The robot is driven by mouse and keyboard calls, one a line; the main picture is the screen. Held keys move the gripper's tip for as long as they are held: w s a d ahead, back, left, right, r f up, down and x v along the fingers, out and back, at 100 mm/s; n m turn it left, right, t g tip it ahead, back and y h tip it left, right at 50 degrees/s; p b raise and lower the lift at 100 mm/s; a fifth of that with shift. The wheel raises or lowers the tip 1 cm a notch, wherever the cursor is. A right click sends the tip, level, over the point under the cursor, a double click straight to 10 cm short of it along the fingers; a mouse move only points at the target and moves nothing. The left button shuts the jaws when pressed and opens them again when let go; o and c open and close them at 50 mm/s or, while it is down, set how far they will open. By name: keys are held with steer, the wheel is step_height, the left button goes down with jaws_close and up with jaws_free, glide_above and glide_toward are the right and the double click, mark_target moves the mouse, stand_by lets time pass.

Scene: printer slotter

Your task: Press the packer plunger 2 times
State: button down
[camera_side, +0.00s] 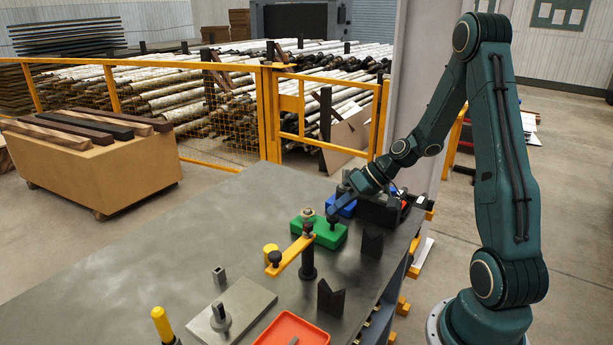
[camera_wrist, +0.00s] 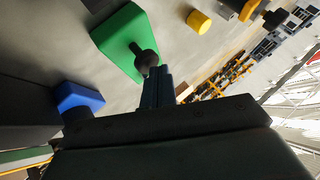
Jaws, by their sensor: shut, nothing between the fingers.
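A green block (camera_side: 325,236) sits on the grey table, and it also shows in the wrist view (camera_wrist: 118,42). A dark round-headed plunger (camera_wrist: 146,57) stands on the green block in the wrist view. My gripper (camera_wrist: 158,86) is shut and empty, with its fingertips right by the plunger's head. Contact between them cannot be told. In the side view my gripper (camera_side: 334,210) points down over the right part of the green block and partly hides the plunger there.
A blue block (camera_side: 342,206) stands just behind my gripper. A yellow lever (camera_side: 290,256) on a dark post stands in front of the green block. Dark V-blocks (camera_side: 331,298), a grey plate (camera_side: 250,302) and a red tray (camera_side: 285,327) lie nearer. The table's left part is clear.

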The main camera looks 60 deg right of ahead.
mark_target(337, 218)
steer(key=shift+f, duration=0.6)
stand_by(0.7)
steer(key=shift+r, duration=0.1)
stand_by(0.4)
steer(key=shift+r, duration=1.45)
steer(key=shift+r, duration=0.2)
steer(key=shift+r, duration=2.3)
steer(key=shift+a, duration=0.1)
steer(key=s+a+r+n+g+h, duration=0.25)
steer(key=s+a+r, duration=0.4)
steer(key=a, duration=0.45)
steer(key=s+a+r+h, duration=0.1)
steer(key=s+a+r, duration=0.1)
steer(key=s, duration=0.4)
steer(key=s+a+r+h, duration=0.2)
steer(key=s, duration=0.4)
steer(key=shift+r+m+t, duration=0.2)
steer(key=shift+m+t, duration=0.15)
